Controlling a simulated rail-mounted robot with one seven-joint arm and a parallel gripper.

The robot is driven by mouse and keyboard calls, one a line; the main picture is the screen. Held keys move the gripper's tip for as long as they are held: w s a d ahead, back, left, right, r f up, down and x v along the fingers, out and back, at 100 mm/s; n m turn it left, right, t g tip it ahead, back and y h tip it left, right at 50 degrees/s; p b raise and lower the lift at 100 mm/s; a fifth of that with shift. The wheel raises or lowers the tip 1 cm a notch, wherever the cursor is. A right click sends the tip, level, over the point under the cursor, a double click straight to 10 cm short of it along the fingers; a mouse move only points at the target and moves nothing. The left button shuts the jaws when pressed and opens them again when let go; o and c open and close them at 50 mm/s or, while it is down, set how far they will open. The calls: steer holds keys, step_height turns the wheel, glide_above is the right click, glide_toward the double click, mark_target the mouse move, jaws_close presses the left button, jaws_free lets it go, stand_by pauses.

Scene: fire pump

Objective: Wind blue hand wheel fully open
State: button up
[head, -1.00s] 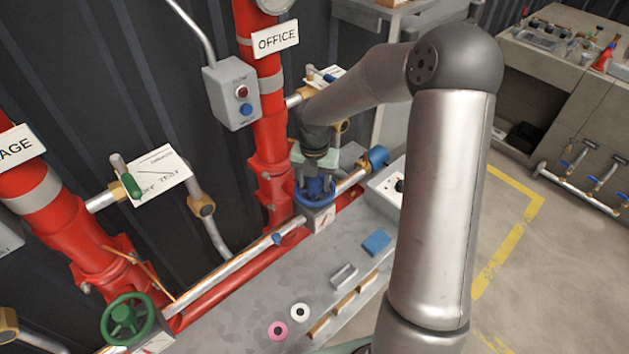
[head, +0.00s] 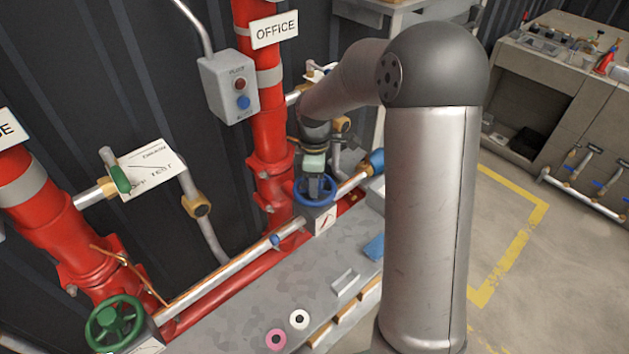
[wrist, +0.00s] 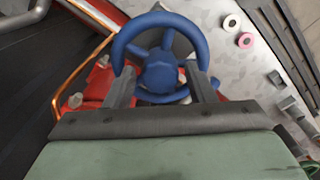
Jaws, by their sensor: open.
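The blue hand wheel (head: 327,193) sits on the valve at the foot of the red riser labelled OFFICE. In the wrist view the blue hand wheel (wrist: 196,38) shows its rim, spokes and round hub, facing the camera. My gripper (head: 318,192) is right at the wheel from above. In the wrist view my gripper (wrist: 162,82) has its two fingers apart, one on each side of the hub, overlapping the lower part of the wheel. I cannot tell whether the fingers touch the wheel. The gripper body hides part of the lower rim's surroundings.
A green hand wheel (head: 114,323) stands at the lower left. A grey switch box (head: 229,88) hangs left of the OFFICE riser (head: 270,140). A white ring (head: 299,319), a pink ring (head: 275,339) and a blue block (head: 374,248) lie on the grey bench (head: 245,318).

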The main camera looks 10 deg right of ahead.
jaws_close()
steer(key=n+p, duration=0.1)
steer(key=n, duration=0.1)
steer(key=n+p, duration=0.1)
steer(key=n, duration=0.1)
steer(key=shift+r+p, duration=0.3)
steer(key=shift+p, duration=0.1)
steer(key=n+p, duration=0.1)
steer(key=n, duration=0.2)
steer(key=shift+s+f, duration=0.1)
steer(key=shift+f+n+p, duration=0.15)
steer(key=shift+n+p, duration=0.15)
steer(key=shift+n, duration=0.2)
steer(key=shift+r+n+p, duration=0.25)
steer(key=shift+n+p, duration=0.9)
steer(key=shift+n, duration=0.05)
steer(key=shift+f+n, duration=0.3)
steer(key=shift+n, duration=0.6)
steer(key=n, duration=0.3)
steer(key=shift+n, duration=0.4)
